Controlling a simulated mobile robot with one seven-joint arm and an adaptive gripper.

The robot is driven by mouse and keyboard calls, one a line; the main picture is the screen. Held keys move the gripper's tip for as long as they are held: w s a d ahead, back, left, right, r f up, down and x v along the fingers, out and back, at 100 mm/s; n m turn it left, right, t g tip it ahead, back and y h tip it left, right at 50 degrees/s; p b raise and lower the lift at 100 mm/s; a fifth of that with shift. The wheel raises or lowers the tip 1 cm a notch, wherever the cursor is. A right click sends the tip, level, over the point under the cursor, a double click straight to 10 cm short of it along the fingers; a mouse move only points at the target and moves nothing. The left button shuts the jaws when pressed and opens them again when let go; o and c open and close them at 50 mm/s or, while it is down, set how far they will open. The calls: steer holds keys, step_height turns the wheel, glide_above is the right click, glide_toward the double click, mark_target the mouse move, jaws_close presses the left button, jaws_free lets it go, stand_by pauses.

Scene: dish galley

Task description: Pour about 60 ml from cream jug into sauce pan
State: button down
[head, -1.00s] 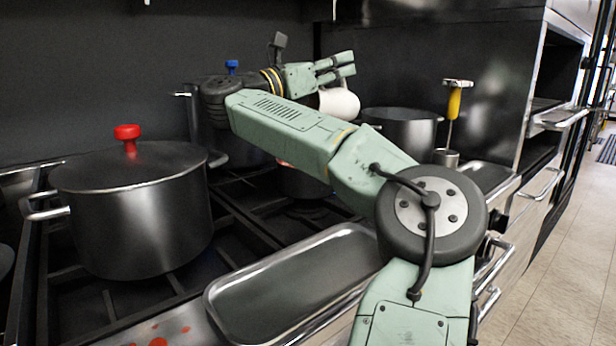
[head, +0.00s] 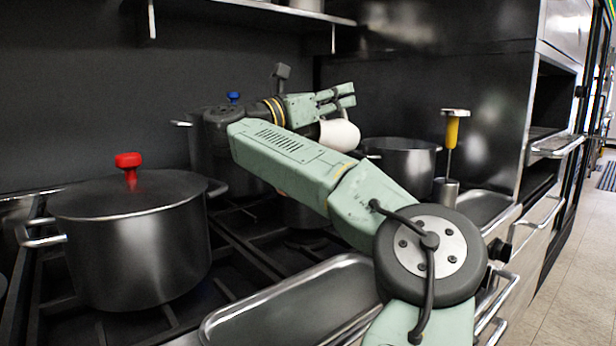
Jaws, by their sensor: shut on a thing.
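My gripper (head: 346,96) is at the back of the stove, shut on the white cream jug (head: 340,137). The jug hangs below the fingers, its handle rising between them. It looks tilted, but its mouth and contents cannot be made out. An open dark metal pot (head: 400,158) stands just to the right of the jug, lower down. A lower dark pan (head: 306,238) stands under my forearm, mostly hidden by it. I cannot tell which of these is the sauce pan. No stream of cream is visible.
A large lidded pot with a red knob (head: 135,245) stands at front left. A blue-knobbed pot (head: 205,160) is behind my arm. A metal tray (head: 290,300) lies in front. A yellow-handled tool (head: 451,130) stands in a metal cup (head: 446,190) at right. A shelf (head: 270,12) hangs above.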

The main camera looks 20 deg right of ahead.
steer(key=shift+d+r+p, duration=0.1)
steer(key=shift+d+p, duration=0.05)
steer(key=shift+p, duration=0.55)
steer(key=shift+w+d+y+p, duration=0.1)
steer(key=shift+d+y+p, duration=0.25)
steer(key=shift+p, duration=0.7)
steer(key=d+f+y+p, duration=0.1)
steer(key=p, duration=0.2)
steer(key=shift+w+p, duration=0.15)
steer(key=shift+p, duration=0.15)
steer(key=f+y+p, duration=0.1)
steer(key=p, duration=0.2)
steer(key=d+y+p, duration=0.1)
steer(key=p, duration=0.2)
steer(key=f+g+y+p, duration=0.1)
steer(key=p, duration=0.2)
steer(key=shift+w+d+f, duration=0.2)
steer(key=shift+d+f, duration=0.1)
steer(key=shift+d, duration=0.1)
steer(key=shift+w+d+f+g+y+p, duration=0.35)
steer(key=shift+d+f+y+p, duration=0.55)
steer(key=shift+y, duration=0.85)
steer(key=shift+w+d+f+g+y+p, duration=0.2)
steer(key=shift+d+f+g+y+p, duration=0.3)
steer(key=shift+d+y+p, duration=0.9)
steer(key=shift+w+d+f+g+y+p, duration=0.35)
steer(key=shift+d+f+y+p, duration=0.65)
steer(key=shift+y, duration=1.1)
